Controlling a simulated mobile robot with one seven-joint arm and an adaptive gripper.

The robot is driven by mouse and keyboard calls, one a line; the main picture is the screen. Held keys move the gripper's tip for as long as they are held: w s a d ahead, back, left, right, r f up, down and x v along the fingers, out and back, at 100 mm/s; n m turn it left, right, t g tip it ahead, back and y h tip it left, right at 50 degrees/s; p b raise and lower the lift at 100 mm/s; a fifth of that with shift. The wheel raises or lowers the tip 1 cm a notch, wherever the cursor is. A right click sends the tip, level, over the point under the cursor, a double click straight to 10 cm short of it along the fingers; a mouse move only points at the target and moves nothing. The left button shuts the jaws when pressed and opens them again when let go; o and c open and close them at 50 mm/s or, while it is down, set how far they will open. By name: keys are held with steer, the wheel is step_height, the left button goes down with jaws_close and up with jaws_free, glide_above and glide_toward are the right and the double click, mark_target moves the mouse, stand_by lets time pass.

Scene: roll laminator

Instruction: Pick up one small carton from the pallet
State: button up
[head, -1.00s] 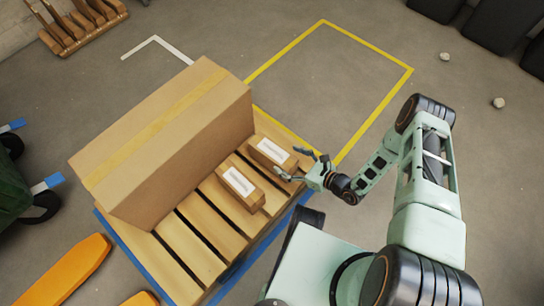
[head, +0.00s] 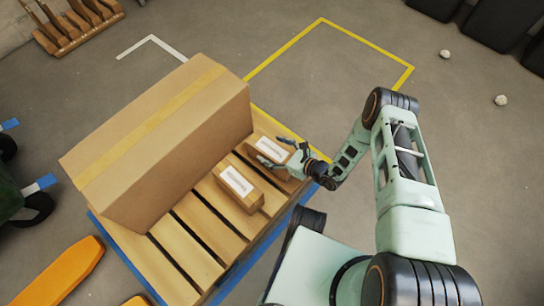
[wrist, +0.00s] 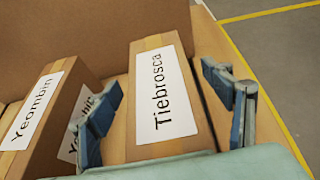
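Two small brown cartons with white labels lie on the wooden pallet (head: 187,250). My gripper (head: 273,150) is open at the Tiebrosca carton. In the wrist view my gripper (wrist: 161,82) has one finger in the gap between the cartons and the other beyond the right side. Whether either finger touches is unclear.
A large taped box (head: 165,150) fills the pallet's back side, close behind the small cartons. Orange forks (head: 62,275) lie at lower left. A yellow-outlined floor area (head: 335,85) beyond the pallet is empty.

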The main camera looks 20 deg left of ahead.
jaws_close()
stand_by(0.4)
steer(key=shift+r, duration=0.1)
